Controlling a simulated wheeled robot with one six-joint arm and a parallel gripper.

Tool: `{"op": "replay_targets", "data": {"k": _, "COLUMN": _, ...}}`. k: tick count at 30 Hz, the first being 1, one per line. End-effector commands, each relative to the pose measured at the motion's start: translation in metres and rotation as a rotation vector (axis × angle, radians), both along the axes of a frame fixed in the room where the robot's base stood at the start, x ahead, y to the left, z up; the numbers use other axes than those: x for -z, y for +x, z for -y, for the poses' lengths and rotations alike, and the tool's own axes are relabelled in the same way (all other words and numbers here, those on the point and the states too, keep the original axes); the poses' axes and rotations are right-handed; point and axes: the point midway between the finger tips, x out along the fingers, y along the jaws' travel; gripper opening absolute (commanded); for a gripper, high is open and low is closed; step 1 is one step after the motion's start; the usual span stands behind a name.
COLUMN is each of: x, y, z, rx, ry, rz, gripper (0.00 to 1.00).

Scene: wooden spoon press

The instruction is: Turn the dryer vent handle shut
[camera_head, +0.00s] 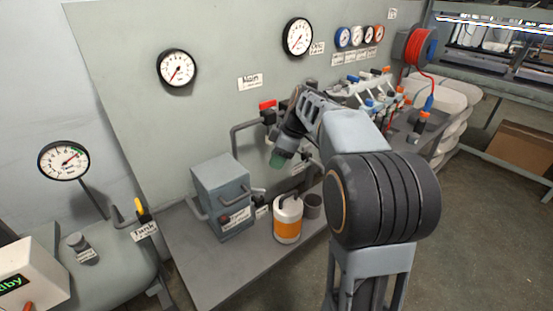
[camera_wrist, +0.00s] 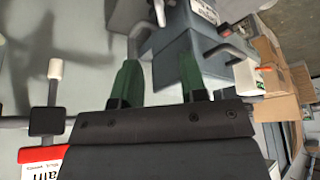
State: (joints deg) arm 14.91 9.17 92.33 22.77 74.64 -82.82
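The grey dryer box (camera_head: 222,190) stands on the bench in the head view. A small dark handle (camera_head: 224,219) shows low on its front, beside a white label (camera_head: 240,215) too small to read surely. My gripper (camera_head: 279,160) hangs above and to the right of the box, apart from it. In the wrist view my gripper (camera_wrist: 158,82) is open, with its two green fingers apart and nothing between them. The box (camera_wrist: 190,50) lies beyond the fingertips.
An orange and white canister (camera_head: 288,220) and a dark cup (camera_head: 312,206) stand right of the box. A red valve handle (camera_head: 267,104) is on the pipe behind my gripper. A tank (camera_head: 110,265) is at left. Bare bench (camera_head: 205,270) lies in front of the box.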

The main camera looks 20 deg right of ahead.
Motion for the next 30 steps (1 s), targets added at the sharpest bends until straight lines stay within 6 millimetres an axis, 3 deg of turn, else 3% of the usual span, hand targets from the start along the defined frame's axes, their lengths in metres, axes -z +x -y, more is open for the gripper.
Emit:
{"op": "replay_targets", "data": {"k": 8, "x": -0.014, "y": 0.0, "z": 0.0, "rx": 0.0, "ry": 0.003, "rz": -0.013, "gripper": 0.39}}
{"op": "replay_targets", "data": {"k": 11, "x": -0.015, "y": 0.0, "z": 0.0, "rx": 0.139, "ry": 0.034, "rz": -0.081, "gripper": 0.39}}
{"op": "replay_targets", "data": {"k": 30, "x": -0.002, "y": 0.006, "z": -0.002, "rx": 1.995, "ry": 0.361, "rz": -0.754, "gripper": 0.39}}
